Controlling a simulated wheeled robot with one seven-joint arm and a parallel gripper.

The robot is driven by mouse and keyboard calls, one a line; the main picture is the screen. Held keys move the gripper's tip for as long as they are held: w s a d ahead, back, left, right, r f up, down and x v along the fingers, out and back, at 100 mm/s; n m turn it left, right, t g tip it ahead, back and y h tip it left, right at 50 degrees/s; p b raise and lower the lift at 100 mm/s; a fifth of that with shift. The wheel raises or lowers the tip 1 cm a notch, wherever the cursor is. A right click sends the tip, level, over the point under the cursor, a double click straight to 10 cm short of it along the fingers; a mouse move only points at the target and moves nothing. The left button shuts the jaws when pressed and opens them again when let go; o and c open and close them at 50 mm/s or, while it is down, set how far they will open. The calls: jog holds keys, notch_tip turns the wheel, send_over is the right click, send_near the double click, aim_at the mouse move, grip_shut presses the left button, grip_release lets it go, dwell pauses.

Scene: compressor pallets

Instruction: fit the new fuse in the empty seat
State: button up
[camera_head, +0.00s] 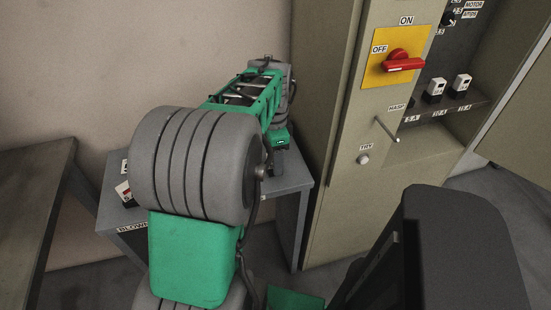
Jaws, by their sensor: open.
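The spot above the left label looks bare. A small white-and-red piece (124,191) lies on the grey side table, partly hidden by my arm; I cannot tell if it is a fuse. My gripper (278,164) is open, small and dark over the table's right side, well apart from the ledge. I cannot make out the empty seat.
The grey side table (291,186) carries a label seeming to read BLOWN. The cabinet (335,190) has a red switch handle (398,62) on a yellow plate and a protruding hasp rod (385,129). A cabinet door (521,115) stands open at right. A brown bench (35,190) is at left.

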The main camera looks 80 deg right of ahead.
grip_shut()
dwell(0.6)
dwell(0.7)
jog(key=shift+r, duration=0.15)
jog(key=shift+r+p, duration=2.4)
jog(key=shift+r, duration=0.45)
